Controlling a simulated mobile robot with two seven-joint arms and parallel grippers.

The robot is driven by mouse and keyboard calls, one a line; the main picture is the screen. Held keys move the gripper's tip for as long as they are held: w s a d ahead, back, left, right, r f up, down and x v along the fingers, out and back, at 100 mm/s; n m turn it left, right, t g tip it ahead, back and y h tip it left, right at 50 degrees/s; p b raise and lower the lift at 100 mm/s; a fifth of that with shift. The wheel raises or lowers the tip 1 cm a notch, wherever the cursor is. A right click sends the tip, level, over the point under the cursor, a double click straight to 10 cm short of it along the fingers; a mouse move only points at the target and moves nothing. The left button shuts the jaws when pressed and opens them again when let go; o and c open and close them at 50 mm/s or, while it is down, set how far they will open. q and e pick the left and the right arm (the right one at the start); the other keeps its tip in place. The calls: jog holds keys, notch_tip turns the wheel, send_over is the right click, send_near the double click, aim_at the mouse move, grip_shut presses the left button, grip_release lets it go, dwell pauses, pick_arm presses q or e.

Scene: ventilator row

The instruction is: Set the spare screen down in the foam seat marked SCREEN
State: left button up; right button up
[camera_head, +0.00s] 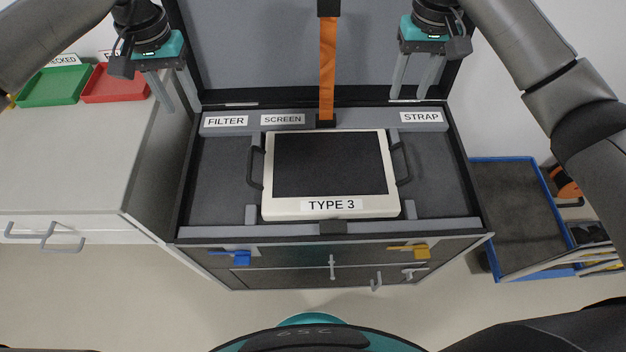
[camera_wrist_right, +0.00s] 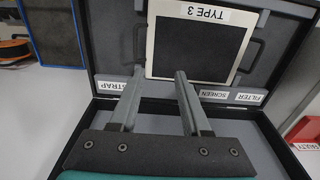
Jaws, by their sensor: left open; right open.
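The spare screen (camera_head: 330,165), a cream frame with a dark panel and a TYPE 3 label, lies flat in the foam case between the grey foam blocks, below the SCREEN label (camera_head: 283,119). It has a black handle on each side. It also shows in the right wrist view (camera_wrist_right: 200,45). My left gripper (camera_head: 180,98) is open and empty over the case's left back edge, apart from the screen. My right gripper (camera_head: 408,92) is open and empty above the case's right back side, apart from the screen. Its fingers also show in the right wrist view (camera_wrist_right: 158,95).
The case's open lid (camera_head: 265,50) stands behind, with an orange strap (camera_head: 327,70) hanging at its middle. FILTER (camera_head: 226,121) and STRAP (camera_head: 421,117) labels flank SCREEN. Green (camera_head: 54,87) and red (camera_head: 115,84) trays sit on the left counter. A blue-edged tray (camera_head: 515,210) is at right.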

notch_tip(320, 180, up, 12)
jog(key=shift+d, duration=0.15)
dwell(0.5)
jog(key=shift+w, duration=0.1)
dwell(0.4)
